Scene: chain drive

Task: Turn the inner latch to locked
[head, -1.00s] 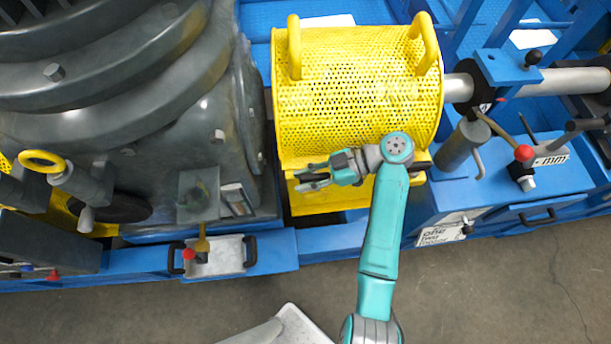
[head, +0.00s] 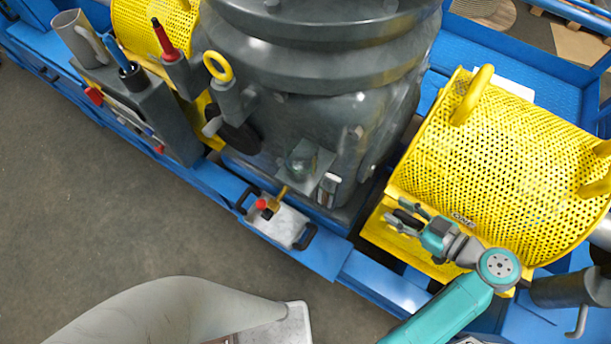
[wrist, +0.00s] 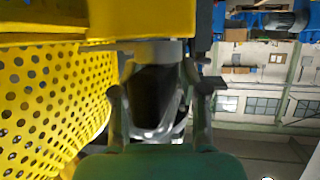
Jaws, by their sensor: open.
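No latch can be surely picked out as the inner latch. My gripper (head: 397,213) is open, with nothing seen held, in front of the lower left edge of the yellow perforated guard (head: 500,150). In the wrist view its fingers (wrist: 158,94) stand apart, with a dark opening in a pale grey part (wrist: 152,85) showing between them; whether they touch it I cannot tell. A brass-coloured lever with a red knob (head: 262,205) sits on a grey plate (head: 283,226) left of my gripper, well apart from it.
The large dark grey ribbed housing (head: 330,110) stands left of the guard. The blue frame (head: 330,262) runs along the front. A dark rack with screwdrivers and a grey mug (head: 75,38) is at upper left. The floor (head: 110,210) is clear.

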